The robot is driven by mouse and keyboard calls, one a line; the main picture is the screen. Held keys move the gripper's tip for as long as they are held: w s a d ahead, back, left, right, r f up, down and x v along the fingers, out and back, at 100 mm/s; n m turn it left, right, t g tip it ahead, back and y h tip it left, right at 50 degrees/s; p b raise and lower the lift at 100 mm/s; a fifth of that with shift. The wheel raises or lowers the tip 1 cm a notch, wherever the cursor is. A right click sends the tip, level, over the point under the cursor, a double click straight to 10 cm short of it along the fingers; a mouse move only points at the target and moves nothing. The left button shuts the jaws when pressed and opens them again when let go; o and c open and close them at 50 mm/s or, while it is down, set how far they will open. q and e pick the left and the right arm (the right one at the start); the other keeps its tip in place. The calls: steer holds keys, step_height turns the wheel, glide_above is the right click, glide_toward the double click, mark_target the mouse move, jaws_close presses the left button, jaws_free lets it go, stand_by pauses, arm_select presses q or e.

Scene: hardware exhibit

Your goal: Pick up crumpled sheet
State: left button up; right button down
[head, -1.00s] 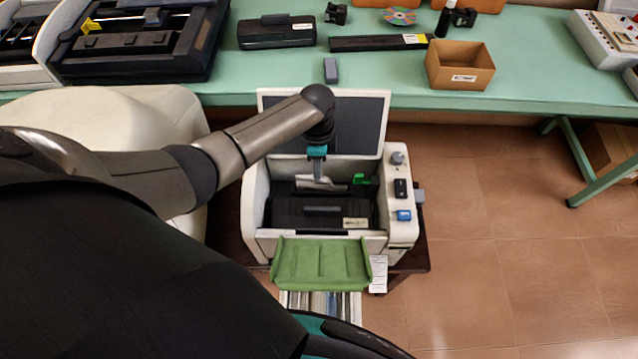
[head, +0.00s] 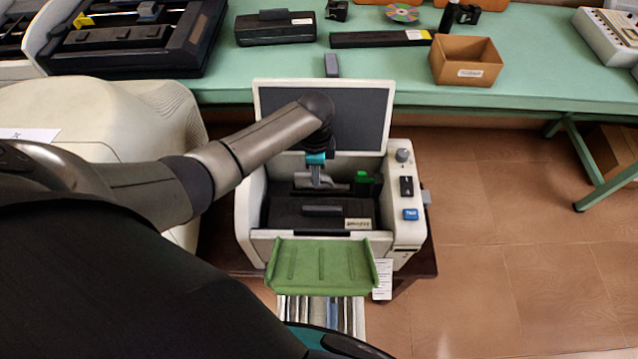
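The printer (head: 248,205) stands with its dark-panelled lid (head: 350,105) raised and its bay open. A small pale grey-white piece, perhaps the crumpled sheet (head: 335,186), lies inside the bay behind the black cartridge (head: 290,213). My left gripper (head: 316,184) reaches down into the bay at this piece. Its fingertips are too small and too hidden to show whether they are open or shut on it. My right gripper is not in view.
A green part (head: 363,178) sits right of the gripper in the bay. A green tray (head: 322,268) juts from the printer's front. The green bench (head: 540,75) behind holds a cardboard box (head: 466,60). Open floor (head: 500,260) lies to the right.

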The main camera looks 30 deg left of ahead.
arm_select(q)
jaws_close()
stand_by(1.2)
